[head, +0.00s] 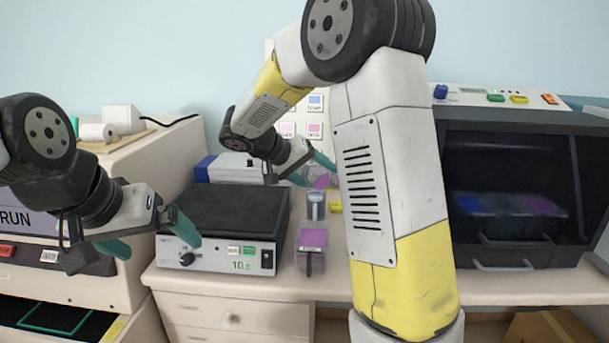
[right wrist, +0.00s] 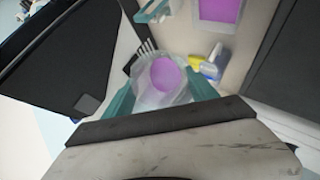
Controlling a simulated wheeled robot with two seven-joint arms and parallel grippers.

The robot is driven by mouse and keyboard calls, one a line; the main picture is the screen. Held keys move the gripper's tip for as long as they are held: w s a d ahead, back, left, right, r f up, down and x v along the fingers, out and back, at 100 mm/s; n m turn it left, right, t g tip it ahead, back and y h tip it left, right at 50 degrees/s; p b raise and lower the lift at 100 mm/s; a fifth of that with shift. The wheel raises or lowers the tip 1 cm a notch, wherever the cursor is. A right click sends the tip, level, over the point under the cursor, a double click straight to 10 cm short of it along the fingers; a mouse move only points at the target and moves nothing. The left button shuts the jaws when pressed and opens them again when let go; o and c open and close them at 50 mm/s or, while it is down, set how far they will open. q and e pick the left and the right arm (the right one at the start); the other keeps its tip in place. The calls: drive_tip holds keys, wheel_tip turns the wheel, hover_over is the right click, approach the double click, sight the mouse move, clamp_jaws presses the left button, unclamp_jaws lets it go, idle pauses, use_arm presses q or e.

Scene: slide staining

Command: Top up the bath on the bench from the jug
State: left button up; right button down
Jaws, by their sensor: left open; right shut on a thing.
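The jug (head: 321,182) is a clear vessel with purple liquid, held above the back of the bench. In the right wrist view the jug (right wrist: 165,97) sits between the teal fingers of my right gripper (head: 311,170), which is shut on it. I cannot tell how far it is tilted. The bath (head: 311,240) is a clear box with purple content on the bench, below and in front of the jug. It also shows in the right wrist view (right wrist: 216,12), apart from the jug. My left gripper (head: 150,238) is open and empty, left of the hotplate.
A black-topped hotplate (head: 222,215) stands left of the bath. A dark-windowed cabinet (head: 520,190) fills the right. My right arm hides part of the bench.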

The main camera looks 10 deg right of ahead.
idle(0.3)
drive_tip(key=shift+s+a+f+t+h, duration=0.15)
drive_tip(key=shift+f+t+h, duration=0.15)
drive_tip(key=shift+f+h, duration=0.15)
drive_tip(key=shift+f, duration=0.1)
idle(0.7)
drive_tip(key=shift+s+a+f+t+h, duration=0.15)
drive_tip(key=shift+f+t+h, duration=0.15)
drive_tip(key=shift+f+h, duration=0.15)
drive_tip(key=shift+r, duration=0.1)
idle(0.4)
drive_tip(key=shift+w+r+y, duration=0.2)
drive_tip(key=shift+r+y, duration=0.25)
drive_tip(key=shift+y, duration=0.05)
drive_tip(key=shift+d, duration=0.2)
drive_tip(key=shift+w+d+r+g+y, duration=0.2)
drive_tip(key=shift+d+r+g+y, duration=0.1)
drive_tip(key=shift+r+g+y, duration=0.45)
drive_tip(key=shift+r+g, duration=0.1)
drive_tip(key=shift+g, duration=0.15)
